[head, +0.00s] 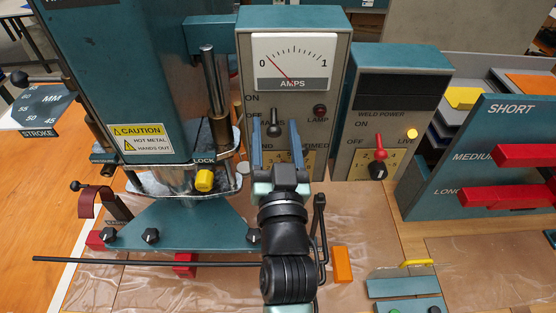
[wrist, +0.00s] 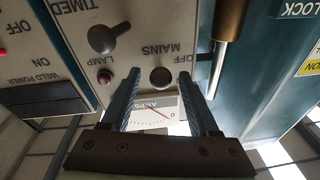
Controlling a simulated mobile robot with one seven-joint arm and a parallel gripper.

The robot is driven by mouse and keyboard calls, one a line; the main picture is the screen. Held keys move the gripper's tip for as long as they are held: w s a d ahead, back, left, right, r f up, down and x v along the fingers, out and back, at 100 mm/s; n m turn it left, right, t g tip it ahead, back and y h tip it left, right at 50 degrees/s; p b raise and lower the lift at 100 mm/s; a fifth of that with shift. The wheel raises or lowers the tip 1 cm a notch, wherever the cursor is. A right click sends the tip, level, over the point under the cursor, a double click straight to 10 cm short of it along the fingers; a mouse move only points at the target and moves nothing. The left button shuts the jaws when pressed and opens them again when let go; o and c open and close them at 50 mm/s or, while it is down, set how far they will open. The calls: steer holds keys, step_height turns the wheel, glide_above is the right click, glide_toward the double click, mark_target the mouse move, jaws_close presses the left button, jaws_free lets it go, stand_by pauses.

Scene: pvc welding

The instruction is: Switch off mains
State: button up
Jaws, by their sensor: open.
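The mains switch (head: 273,124) is a dark lever with a rounded knob on the grey-and-teal cabinet, below the amps meter (head: 293,62). Its lever points up toward the ON side. Its round knob also shows in the wrist view (wrist: 162,78), with MAINS and OFF printed upside down beside it. My gripper (head: 276,135) is open, its two blue fingers on either side of the switch as seen from the head. In the wrist view the knob shows between the fingertips; I cannot tell whether they touch it. The red lamp (head: 320,111) sits right of the switch.
A teal press with a caution label (head: 138,138) stands close on the left. A weld power box (head: 390,105) with a red lever (head: 379,147) stands on the right. A teal rack (head: 480,160) holds red bars. An orange block (head: 342,264) lies on the bench.

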steer(key=s+f+b, duration=0.2)
steer(key=s+b, duration=0.1)
steer(key=s, duration=0.9)
steer(key=shift+d+b, duration=0.35)
steer(key=shift+b, duration=0.05)
steer(key=shift+r, duration=0.1)
